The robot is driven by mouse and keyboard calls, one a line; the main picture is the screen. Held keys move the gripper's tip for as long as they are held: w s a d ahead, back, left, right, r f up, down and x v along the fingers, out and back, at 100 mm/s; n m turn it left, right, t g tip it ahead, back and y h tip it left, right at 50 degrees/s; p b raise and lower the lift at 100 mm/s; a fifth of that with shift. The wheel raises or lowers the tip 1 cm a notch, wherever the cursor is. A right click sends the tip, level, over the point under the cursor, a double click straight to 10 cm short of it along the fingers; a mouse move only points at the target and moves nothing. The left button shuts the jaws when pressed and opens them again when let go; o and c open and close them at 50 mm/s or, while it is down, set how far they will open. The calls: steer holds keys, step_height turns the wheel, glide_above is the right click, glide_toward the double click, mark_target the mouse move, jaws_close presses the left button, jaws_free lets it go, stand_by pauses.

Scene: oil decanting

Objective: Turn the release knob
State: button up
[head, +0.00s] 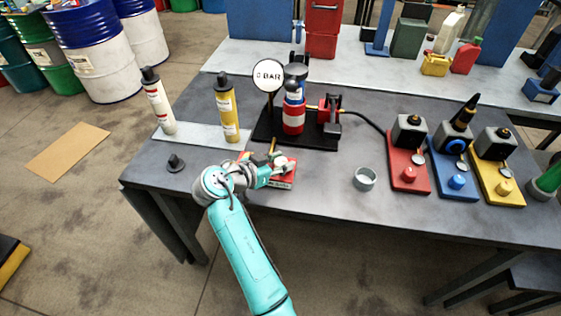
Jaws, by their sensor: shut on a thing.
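My gripper (283,164) is low over the near edge of the table, at the end of my teal arm. It is at a low red block with a pale top (286,180), just in front of the black-based press. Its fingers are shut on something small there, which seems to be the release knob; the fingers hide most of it. A thin brass-coloured stem (273,146) rises just behind the fingers. The round gauge (268,75) behind reads "0 BAR". It stands beside a red, white and blue cylinder (293,112) on the black base (262,129).
A yellow tube (227,110) and a white tube (158,100) stand to the left, with a black stopper (175,163) in front. A metal cup (365,179) stands to the right. Red (409,172), blue (452,178) and yellow (497,183) stations stand farther right.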

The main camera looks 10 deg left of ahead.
steer(key=shift+f, duration=0.1)
steer(key=o, duration=1.2)
steer(key=shift+c, duration=0.2)
steer(key=v, duration=1.2)
steer(key=shift+s+a, duration=0.1)
